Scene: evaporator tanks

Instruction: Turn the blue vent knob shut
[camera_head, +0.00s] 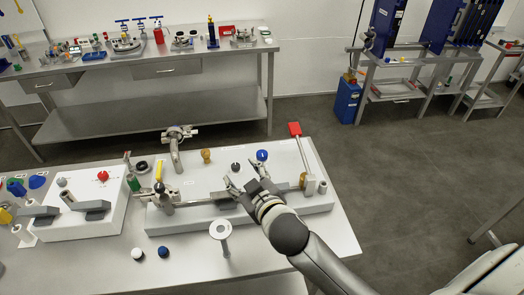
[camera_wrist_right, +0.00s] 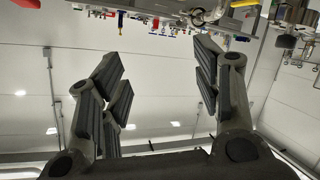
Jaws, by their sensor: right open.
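A blue knob (camera_head: 262,155) stands on the white panel (camera_head: 205,180) near its far edge, right of a small black knob (camera_head: 235,167). My right gripper (camera_head: 244,174) reaches in from the lower right over the panel. Its fingers are spread and empty, on the near side of the blue knob and apart from it. In the right wrist view the open fingers (camera_wrist_right: 160,75) hold nothing. The blue knob cannot be made out there. My left gripper is not in view.
A red-handled lever (camera_head: 295,129) rises at the panel's right end. A brass knob (camera_head: 206,155) and a metal valve (camera_head: 175,148) stand left.

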